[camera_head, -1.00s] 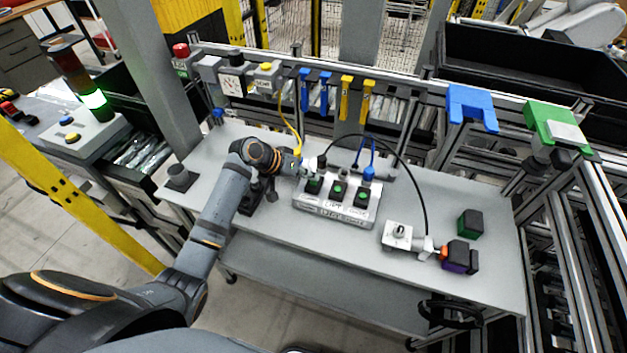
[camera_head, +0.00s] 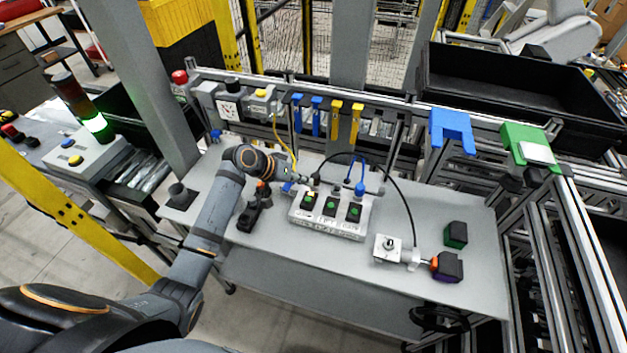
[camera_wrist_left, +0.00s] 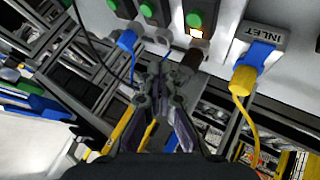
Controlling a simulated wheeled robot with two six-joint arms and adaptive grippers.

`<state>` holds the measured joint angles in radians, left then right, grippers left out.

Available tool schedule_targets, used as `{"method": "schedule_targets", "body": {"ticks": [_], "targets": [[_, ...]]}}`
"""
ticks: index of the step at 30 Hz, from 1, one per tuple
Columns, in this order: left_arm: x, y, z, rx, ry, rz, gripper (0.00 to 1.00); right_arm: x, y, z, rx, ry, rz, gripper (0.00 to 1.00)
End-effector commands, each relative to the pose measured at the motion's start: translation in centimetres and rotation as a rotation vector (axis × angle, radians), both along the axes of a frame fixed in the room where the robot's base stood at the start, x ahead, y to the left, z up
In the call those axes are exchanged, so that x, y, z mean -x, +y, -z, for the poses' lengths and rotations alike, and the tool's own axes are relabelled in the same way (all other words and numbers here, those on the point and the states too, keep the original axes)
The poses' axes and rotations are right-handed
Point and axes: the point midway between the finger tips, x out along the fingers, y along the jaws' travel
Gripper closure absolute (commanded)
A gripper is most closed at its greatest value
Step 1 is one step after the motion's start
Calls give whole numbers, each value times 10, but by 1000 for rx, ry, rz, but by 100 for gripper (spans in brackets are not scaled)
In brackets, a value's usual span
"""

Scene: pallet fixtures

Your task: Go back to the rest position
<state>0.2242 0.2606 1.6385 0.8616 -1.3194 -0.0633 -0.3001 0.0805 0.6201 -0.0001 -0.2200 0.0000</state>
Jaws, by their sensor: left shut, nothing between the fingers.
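My left arm comes in from the left in the head view. Its gripper (camera_head: 304,179) is at the back left of the grey box (camera_head: 328,228) with green buttons. In the left wrist view the gripper's dark fingers (camera_wrist_left: 161,82) are together with nothing between them. Beyond them is the box face with green buttons (camera_wrist_left: 193,20), a blue plug (camera_wrist_left: 127,41), a dark plug (camera_wrist_left: 190,63) and an INLET port (camera_wrist_left: 262,36) with a blue plug and yellow cable. Whether the fingers touch the box cannot be told. My right gripper is not in view.
The grey table (camera_head: 300,262) has free room at its front. A white fixture (camera_head: 387,248), an orange, purple and black block (camera_head: 447,266) and a green and black block (camera_head: 456,235) stand at right. A black stand (camera_head: 250,215) is beside my wrist. Rail hooks (camera_head: 337,118) hang behind.

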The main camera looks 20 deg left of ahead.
Motion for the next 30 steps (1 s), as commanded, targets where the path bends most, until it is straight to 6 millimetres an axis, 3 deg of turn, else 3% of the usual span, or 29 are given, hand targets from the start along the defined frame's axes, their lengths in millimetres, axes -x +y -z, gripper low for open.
{"method": "schedule_targets", "body": {"ticks": [5, 8, 12, 16, 21, 30], "targets": [[0, 0, 0, -1, 1, 0, 100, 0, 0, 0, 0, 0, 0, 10], [16, -1, 11, -37, 14, 6, 100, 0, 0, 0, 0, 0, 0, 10], [78, 2, 43, -193, 62, 13, 100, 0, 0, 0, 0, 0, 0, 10], [133, 13, 57, -340, 101, -2, 100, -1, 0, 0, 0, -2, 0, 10], [189, 31, 57, -478, 142, -39, 100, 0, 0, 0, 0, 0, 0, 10], [261, 62, 35, -658, 199, -121, 100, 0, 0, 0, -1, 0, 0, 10]]}}
